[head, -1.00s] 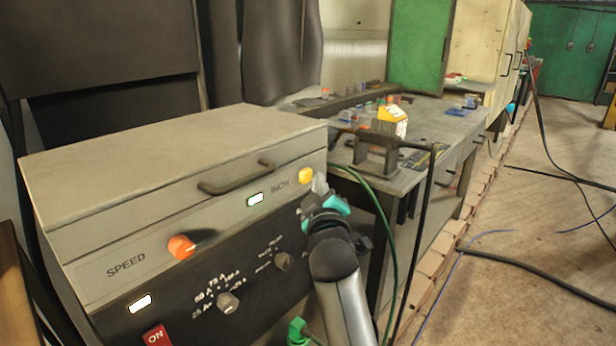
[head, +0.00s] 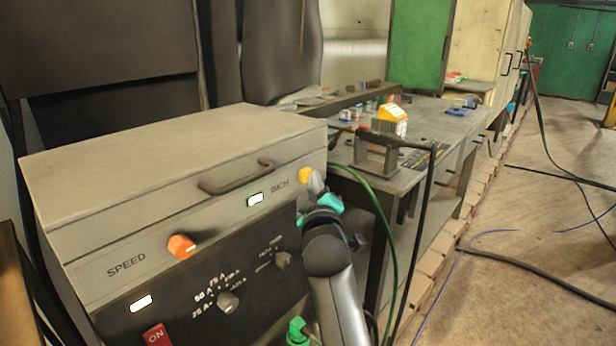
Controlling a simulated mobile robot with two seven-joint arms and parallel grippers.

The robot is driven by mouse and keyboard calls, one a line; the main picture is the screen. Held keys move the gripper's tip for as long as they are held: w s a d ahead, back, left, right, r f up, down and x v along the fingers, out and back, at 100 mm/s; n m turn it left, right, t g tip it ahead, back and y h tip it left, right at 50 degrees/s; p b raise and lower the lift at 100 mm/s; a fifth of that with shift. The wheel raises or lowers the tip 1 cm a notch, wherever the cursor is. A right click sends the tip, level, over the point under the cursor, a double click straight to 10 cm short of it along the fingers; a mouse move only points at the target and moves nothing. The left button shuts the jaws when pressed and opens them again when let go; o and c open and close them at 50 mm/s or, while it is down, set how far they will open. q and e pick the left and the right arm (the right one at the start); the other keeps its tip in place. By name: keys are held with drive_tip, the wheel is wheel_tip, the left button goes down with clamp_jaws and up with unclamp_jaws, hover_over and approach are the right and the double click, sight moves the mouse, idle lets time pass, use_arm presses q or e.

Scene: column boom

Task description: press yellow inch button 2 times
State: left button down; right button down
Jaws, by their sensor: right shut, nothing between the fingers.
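The yellow inch button (head: 305,175) sits at the upper right of the grey control box (head: 160,160), to the right of the INCH label. My right gripper (head: 314,180) is shut and empty. Its tips are right at the button and cover its lower right edge. I cannot tell for sure whether they touch it or whether it is pushed in.
An orange speed knob (head: 181,246), a red ON switch (head: 157,336) and a grey selector knob (head: 228,302) are on the same box front. A handle (head: 236,181) juts from the box. A cluttered workbench (head: 440,125) stands behind to the right. A green cable hangs beside my arm.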

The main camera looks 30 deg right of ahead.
drive_tip(key=shift+w+a, duration=0.15)
drive_tip(key=shift+w, duration=0.1)
idle(0.5)
drive_tip(key=shift+s+d+p, duration=0.35)
drive_tip(key=shift+s+p, duration=0.4)
drive_tip(key=shift+s, duration=0.1)
drive_tip(key=s+p, duration=0.1)
drive_tip(key=s+d+p, duration=0.1)
drive_tip(key=s, duration=0.1)
drive_tip(key=s+d+p, duration=0.1)
drive_tip(key=shift+s, duration=0.3)
idle(2.3)
